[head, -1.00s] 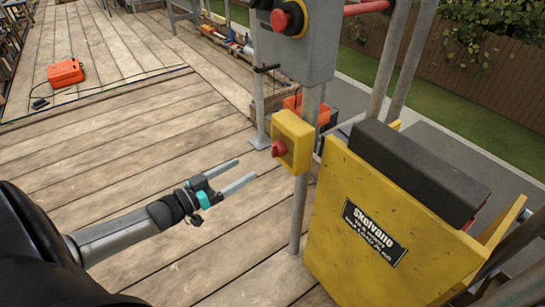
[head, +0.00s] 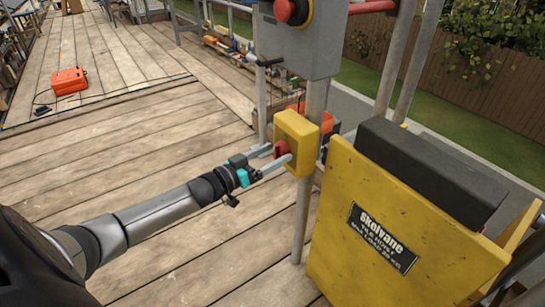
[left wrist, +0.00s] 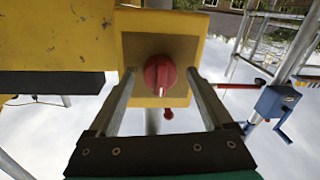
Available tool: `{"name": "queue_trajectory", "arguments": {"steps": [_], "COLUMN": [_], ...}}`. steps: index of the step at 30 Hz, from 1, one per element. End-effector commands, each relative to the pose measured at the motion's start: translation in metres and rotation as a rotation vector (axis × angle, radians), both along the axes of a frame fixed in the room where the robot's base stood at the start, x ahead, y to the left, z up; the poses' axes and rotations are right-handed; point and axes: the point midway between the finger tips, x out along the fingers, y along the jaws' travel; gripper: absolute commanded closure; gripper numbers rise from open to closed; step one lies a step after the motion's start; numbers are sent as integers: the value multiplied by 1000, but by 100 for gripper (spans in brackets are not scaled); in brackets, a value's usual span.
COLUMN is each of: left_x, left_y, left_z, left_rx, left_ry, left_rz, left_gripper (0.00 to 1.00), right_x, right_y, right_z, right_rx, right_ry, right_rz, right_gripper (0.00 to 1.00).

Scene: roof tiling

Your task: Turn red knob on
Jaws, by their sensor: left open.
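The red knob (head: 281,149) sits on the front face of a yellow switch box (head: 297,139) fixed to a grey pole. My left gripper (head: 272,156) is at the box, with its two fingers on either side of the knob. In the left wrist view the red knob (left wrist: 160,75) lies between the open fingertips (left wrist: 160,74), with a gap showing at each side. A pale mark shows on the knob's face. The yellow box (left wrist: 184,48) is behind it. My right gripper is not in view.
A grey control box (head: 300,50) with a red button (head: 291,11) is on the pole above. A yellow Skelvane hoist carriage (head: 390,235) with a dark block (head: 430,172) stands right.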

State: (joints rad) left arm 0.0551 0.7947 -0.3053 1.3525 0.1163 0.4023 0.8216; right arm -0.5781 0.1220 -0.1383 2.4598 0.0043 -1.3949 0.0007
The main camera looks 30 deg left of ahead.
Motion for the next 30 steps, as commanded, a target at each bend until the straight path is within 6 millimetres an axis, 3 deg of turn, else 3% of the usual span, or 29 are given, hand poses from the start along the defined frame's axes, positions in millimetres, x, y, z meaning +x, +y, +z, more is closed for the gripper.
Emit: {"name": "queue_trajectory", "arguments": {"steps": [8, 30], "left_x": [1, 1], "left_y": [0, -1], "left_z": [0, 0], "left_rx": [0, 0], "left_ry": [0, 0], "left_rz": [0, -1], "left_gripper": [16, 98], "right_x": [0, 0], "right_y": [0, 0], "right_z": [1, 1], "right_rx": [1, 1], "right_ry": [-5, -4], "right_rz": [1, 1], "right_gripper": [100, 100]}}
